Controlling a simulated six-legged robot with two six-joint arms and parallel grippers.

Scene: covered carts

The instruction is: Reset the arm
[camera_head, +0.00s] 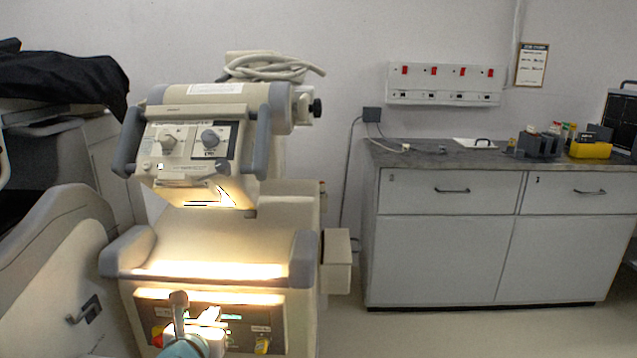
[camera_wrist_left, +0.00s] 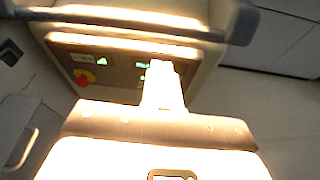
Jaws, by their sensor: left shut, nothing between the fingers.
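My left gripper (camera_head: 209,315) is at the bottom of the head view, in front of the lower control panel (camera_head: 150,297) of a beige and grey machine. In the left wrist view my left gripper (camera_wrist_left: 160,70) is shut and empty, its pale fingers together and pointing at the dark panel. The panel has a red knob on a yellow base (camera_wrist_left: 85,77) left of the fingers. I cannot tell whether the fingertips touch the panel. My right gripper is in neither view.
The machine's upper console (camera_head: 190,150) has dials and grey handles. A grey padded rail (camera_head: 128,252) juts out above the lower panel. A covered cart (camera_head: 60,80) stands at left. A white cabinet (camera_head: 440,245) stands at right, with clear floor before it.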

